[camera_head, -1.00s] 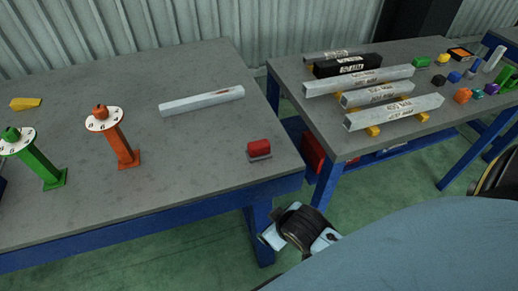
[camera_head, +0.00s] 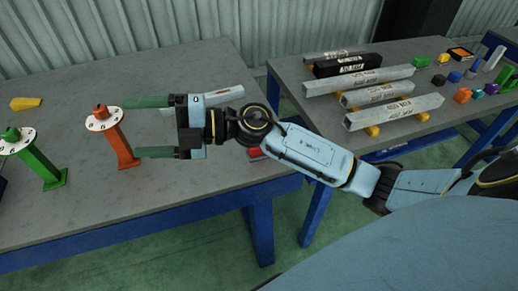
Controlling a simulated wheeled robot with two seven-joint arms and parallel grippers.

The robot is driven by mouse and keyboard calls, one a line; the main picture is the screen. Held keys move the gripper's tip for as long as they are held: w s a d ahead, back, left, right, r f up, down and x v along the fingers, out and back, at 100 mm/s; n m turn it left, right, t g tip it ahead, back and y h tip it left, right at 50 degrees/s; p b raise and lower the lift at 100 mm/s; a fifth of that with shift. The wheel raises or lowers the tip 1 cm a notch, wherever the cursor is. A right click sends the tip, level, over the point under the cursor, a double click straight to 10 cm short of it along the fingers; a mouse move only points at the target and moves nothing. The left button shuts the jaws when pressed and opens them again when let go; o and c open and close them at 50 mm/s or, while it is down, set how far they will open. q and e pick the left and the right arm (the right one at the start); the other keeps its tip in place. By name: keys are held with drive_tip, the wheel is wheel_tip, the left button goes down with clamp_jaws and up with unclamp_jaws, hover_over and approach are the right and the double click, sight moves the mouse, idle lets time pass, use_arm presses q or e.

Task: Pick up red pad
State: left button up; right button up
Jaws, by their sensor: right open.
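The red pad (camera_head: 254,153) lies near the right front corner of the left table (camera_head: 75,90). My right forearm now covers most of it, and only a small red part shows below the arm. My right gripper (camera_head: 138,127) is open and empty over the table, to the left of the pad. Its two green-tipped fingers point left, one above and one below, towards the orange stand (camera_head: 120,147). I cannot tell whether they touch it. My left gripper is not in view.
A silver bar (camera_head: 228,94) lies partly behind my right gripper. A green stand (camera_head: 40,165) and a yellow piece (camera_head: 25,103) are at the left. The right table (camera_head: 425,62) holds several metal bars and small coloured parts. The table's front middle is clear.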

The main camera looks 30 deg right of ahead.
drive_tip(key=w+d+f+n+g+h, duration=0.1)
drive_tip(key=d+f+n+g+h, duration=0.45)
drive_tip(key=d+f+h, duration=0.4)
drive_tip(key=w+d+m+g+h, duration=0.2)
drive_tip(key=d+h, duration=0.7)
drive_tip(key=d, duration=0.6)
drive_tip(key=shift+m+t, duration=0.25)
drive_tip(key=f, duration=0.6)
drive_tip(key=shift+s+d+b, duration=0.1)
drive_tip(key=shift+d+b, duration=0.15)
drive_tip(key=shift+b, duration=0.15)
drive_tip(key=shift+f, duration=0.55)
wheel_tip(320, 180, down, 5)
drive_tip(key=shift+d+f+b, duration=0.1)
drive_tip(key=shift+d+b, duration=0.05)
drive_tip(key=shift+b, duration=0.25)
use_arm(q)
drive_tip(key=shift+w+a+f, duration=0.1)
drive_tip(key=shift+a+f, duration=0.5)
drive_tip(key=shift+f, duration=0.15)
use_arm(e)
drive_tip(key=c, duration=1.1)
